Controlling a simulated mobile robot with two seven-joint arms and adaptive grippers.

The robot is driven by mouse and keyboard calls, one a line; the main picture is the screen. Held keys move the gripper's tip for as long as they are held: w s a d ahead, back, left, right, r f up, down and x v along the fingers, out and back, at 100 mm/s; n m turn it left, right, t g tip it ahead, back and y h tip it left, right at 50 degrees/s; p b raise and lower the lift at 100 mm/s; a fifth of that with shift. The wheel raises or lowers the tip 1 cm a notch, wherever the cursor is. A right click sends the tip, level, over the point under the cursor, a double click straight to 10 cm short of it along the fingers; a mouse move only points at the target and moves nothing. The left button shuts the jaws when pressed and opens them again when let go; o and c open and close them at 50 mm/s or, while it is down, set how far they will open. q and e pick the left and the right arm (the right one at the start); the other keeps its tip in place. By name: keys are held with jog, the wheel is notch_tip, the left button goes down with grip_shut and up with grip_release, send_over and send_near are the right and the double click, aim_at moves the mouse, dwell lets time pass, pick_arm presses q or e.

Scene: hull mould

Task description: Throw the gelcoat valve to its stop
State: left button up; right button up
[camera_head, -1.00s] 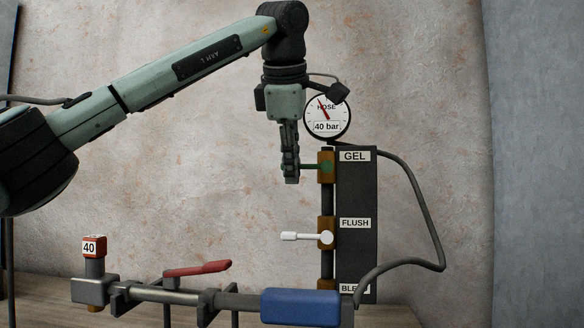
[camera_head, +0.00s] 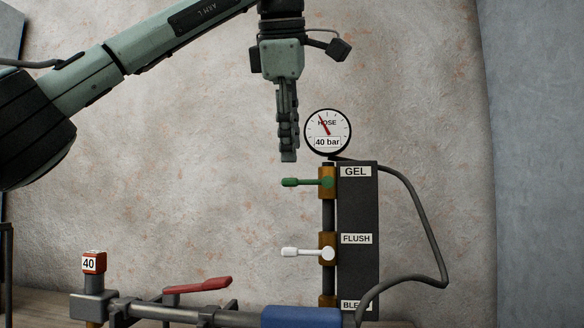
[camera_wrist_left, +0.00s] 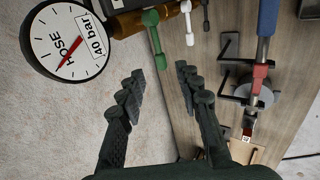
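The gelcoat valve is the brass valve beside the GEL label, and its green handle (camera_head: 303,182) points level to the left. The green handle also shows in the wrist view (camera_wrist_left: 153,38), beyond my left fingertips. My left gripper (camera_head: 288,157) points down and hangs just above the handle's free end, with a small gap in the head view. In the wrist view its two fingers (camera_wrist_left: 160,78) stand apart with nothing between them. My right gripper is not in view.
Below are the white FLUSH handle (camera_head: 303,252) and BLEED valve, partly cut off. A red lever (camera_head: 203,285), a blue grip (camera_head: 300,317) and a hose (camera_head: 430,245) are near. The left wall area is clear.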

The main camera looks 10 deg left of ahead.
pick_arm(q)
jog(key=v, duration=0.3)
jog(key=shift+s+r, duration=0.2)
jog(key=shift+r, duration=0.1)
jog(key=shift+f, duration=0.1)
dwell(0.5)
